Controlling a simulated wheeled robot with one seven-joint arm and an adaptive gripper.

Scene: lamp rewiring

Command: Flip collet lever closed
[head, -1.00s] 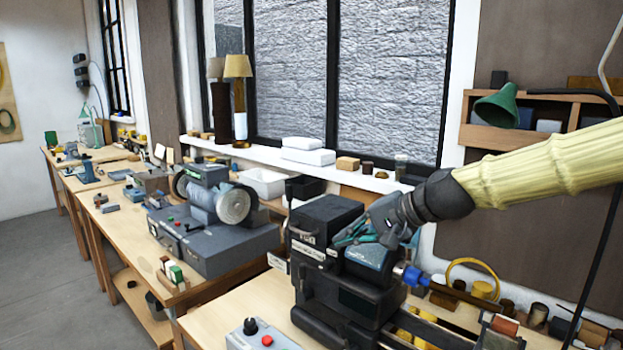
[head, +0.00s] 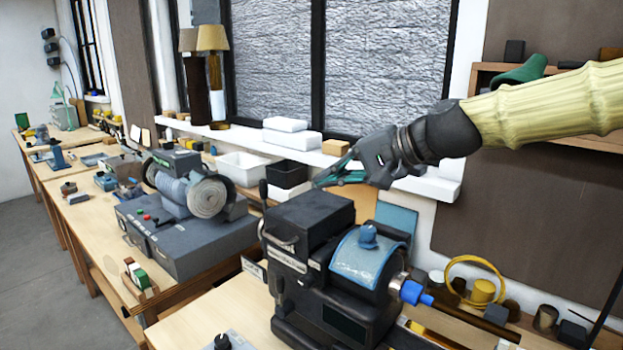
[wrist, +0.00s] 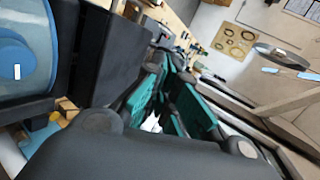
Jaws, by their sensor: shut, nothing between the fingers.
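The small lathe's black headstock (head: 310,220) stands on the bench, with a light-blue rounded cover (head: 365,262) and a blue collet nose (head: 412,292) at its right. A dark upright lever (head: 263,192) stands at the headstock's left end; it looks like the collet lever, but I cannot tell its exact position. My gripper (head: 328,176) is shut and empty, above and behind the headstock, its teal fingers pointing left, apart from the lever. In the wrist view my fingers (wrist: 165,95) are together, and the blue cover (wrist: 25,55) is at the left edge.
A grey buffing machine (head: 190,225) stands on the bench to the left. White and black bins (head: 245,167) and white boxes (head: 290,133) sit near the window sill behind. A yellow ring (head: 475,262) and small pots are at the right. The air left of my fingers is clear.

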